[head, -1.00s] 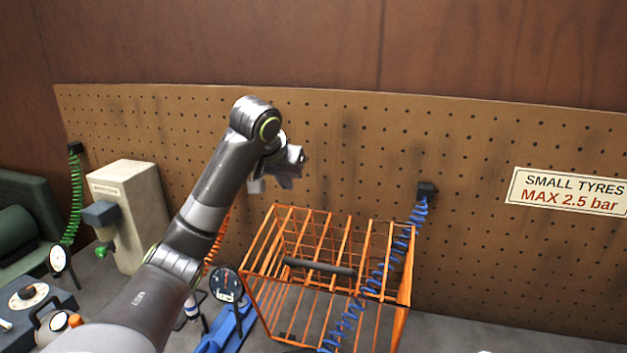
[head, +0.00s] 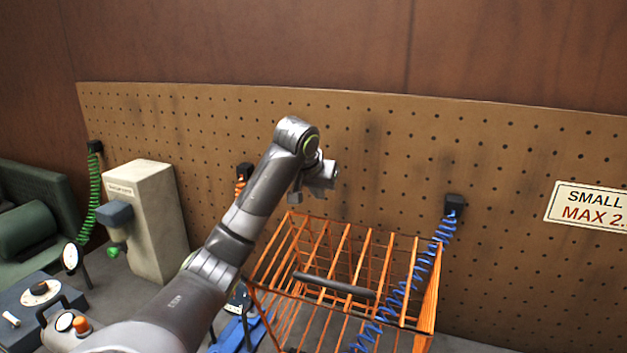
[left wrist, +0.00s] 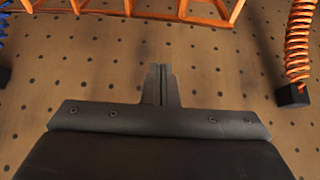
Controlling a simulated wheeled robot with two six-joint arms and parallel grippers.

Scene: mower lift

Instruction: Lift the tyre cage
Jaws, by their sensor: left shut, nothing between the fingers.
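The tyre cage (head: 408,322) is an orange barred box on the bench, with a dark bar handle (head: 334,284) across its top front. My left gripper (head: 297,198) is above the cage's back left corner, near the pegboard, apart from the cage and its handle. In the left wrist view its fingers (left wrist: 162,84) are together with nothing between them. The cage's orange bars (left wrist: 150,8) show along the top of that view. My right gripper is in neither view.
A blue coiled hose (head: 428,262) hangs from the pegboard (head: 380,150) and crosses the cage's front right. An orange coiled hose (left wrist: 299,40) hangs near the gripper. A beige box unit (head: 150,215), a green coiled hose (head: 88,205) and gauges stand left.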

